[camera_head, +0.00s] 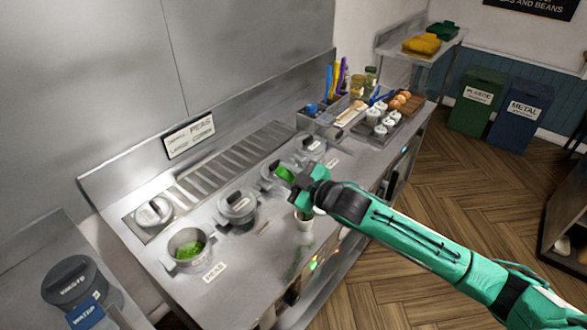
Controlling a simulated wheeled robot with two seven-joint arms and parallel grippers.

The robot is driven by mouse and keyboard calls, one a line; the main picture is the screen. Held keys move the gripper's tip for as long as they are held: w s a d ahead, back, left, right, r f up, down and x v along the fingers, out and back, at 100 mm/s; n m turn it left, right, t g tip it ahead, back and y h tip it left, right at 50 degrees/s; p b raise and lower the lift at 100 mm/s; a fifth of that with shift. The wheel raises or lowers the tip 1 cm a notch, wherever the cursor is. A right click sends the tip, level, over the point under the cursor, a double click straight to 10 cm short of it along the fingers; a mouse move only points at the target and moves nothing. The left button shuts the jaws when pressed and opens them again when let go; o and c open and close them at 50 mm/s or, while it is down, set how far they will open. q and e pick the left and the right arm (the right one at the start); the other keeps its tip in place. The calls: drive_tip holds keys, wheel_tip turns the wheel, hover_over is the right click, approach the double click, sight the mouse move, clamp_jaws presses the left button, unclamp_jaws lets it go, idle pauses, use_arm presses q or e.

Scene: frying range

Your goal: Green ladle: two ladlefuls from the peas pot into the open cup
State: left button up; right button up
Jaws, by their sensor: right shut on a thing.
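The peas pot (186,249) stands open at the lower left of the counter, with green peas inside and a PEAS label in front. My right gripper (299,184) is over the counter, to the right of and beyond the peas pot. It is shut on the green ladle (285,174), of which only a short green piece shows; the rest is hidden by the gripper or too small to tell. The open cup (305,224) stands just below my right gripper, near the counter's front edge. The cup's rim is partly covered and its contents are unclear. My left gripper is not in view.
Lidded pots (238,206) stand in a row beyond the peas pot, with another lidded pot (311,147) farther back. A tray of white cups (380,120) and a utensil caddy are at the far end. A dark container (70,281) stands lower left.

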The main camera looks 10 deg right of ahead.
drive_tip(key=s+a+f+n+h+b, duration=0.1)
drive_tip(key=s+a+f+n+b, duration=0.1)
drive_tip(key=f, duration=0.4)
drive_tip(key=s+a+f+n+h+b, duration=0.1)
drive_tip(key=s+a+f+n+b, duration=0.1)
drive_tip(key=a+f+n+b, duration=0.2)
drive_tip(key=shift+s+a+f+n, duration=0.3)
drive_tip(key=shift+a+f+n, duration=1.05)
drive_tip(key=shift+f+n, duration=0.35)
